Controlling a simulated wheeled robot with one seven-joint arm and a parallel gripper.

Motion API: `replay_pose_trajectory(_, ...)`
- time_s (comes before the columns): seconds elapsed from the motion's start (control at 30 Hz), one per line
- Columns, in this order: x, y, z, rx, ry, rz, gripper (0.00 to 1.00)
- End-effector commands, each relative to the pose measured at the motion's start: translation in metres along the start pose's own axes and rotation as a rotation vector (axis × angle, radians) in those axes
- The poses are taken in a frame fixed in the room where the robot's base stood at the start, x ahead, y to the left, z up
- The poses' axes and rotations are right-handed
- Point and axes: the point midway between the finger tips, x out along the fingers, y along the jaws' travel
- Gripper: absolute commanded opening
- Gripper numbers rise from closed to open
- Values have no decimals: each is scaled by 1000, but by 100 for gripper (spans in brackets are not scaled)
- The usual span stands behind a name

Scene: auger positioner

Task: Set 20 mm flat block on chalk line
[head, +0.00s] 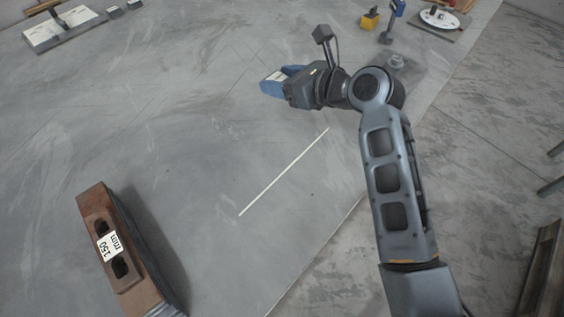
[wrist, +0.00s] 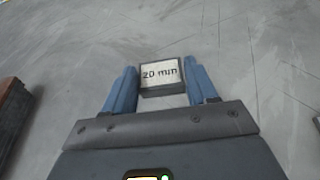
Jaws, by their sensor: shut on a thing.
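In the head view the block is mostly hidden by the fingers. The chalk line (head: 284,171) is a straight white stroke running diagonally on the grey surface, bare along its length. The block is apart from it.
A large brown block labelled "150 mm" (head: 123,250) stands at the lower left. A yellow block (head: 370,20), a blue tool (head: 393,20) and a round white dial (head: 439,18) are at the upper right. A white-topped plate (head: 62,30) lies far left. The surface around the line is clear.

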Motion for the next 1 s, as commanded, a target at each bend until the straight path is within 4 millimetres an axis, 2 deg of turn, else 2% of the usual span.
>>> replay_pose_trajectory(0.17, -8, 12, -17, 2, 0, -1, 14)
replay_pose_trajectory(0.6, -45, 72, -87, 1, 0, 0, 14)
replay_pose_trajectory(0.8, -50, 80, -98, 0, -2, 0, 14)
replay_pose_trajectory(1.0, -42, 81, -118, 1, 1, 0, 14)
